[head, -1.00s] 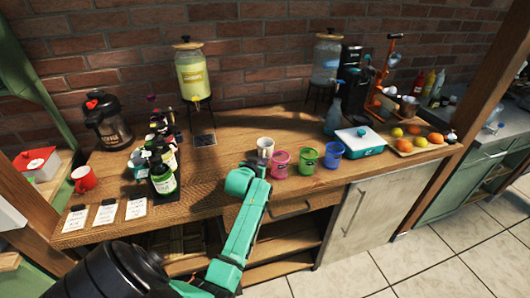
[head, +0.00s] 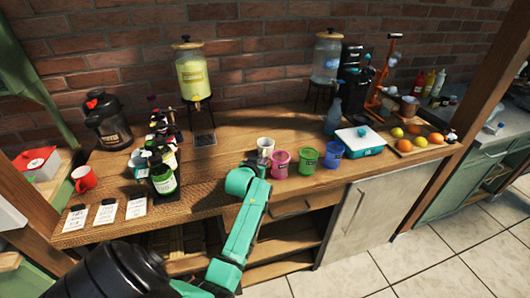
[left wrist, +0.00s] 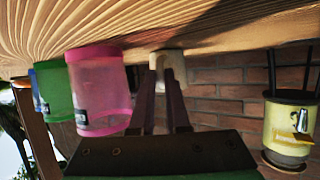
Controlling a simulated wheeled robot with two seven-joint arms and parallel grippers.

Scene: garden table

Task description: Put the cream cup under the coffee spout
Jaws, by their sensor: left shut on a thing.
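The cream cup (head: 265,145) stands near the front of the wooden table, left of the pink cup. My left gripper (head: 259,161) reaches it from the front and is shut on it. In the left wrist view, which is upside down, the cup (left wrist: 168,58) is between the fingertips (left wrist: 166,72). I cannot tell whether its base touches the table. My right gripper is not in view.
Pink (head: 280,162), green (head: 307,160) and blue (head: 333,154) cups stand right of the cream cup. Dark bottles (head: 162,165) stand between it and the urn. A yellow drink dispenser (head: 192,75) is behind. Bare wood (head: 215,175) lies left of the cup.

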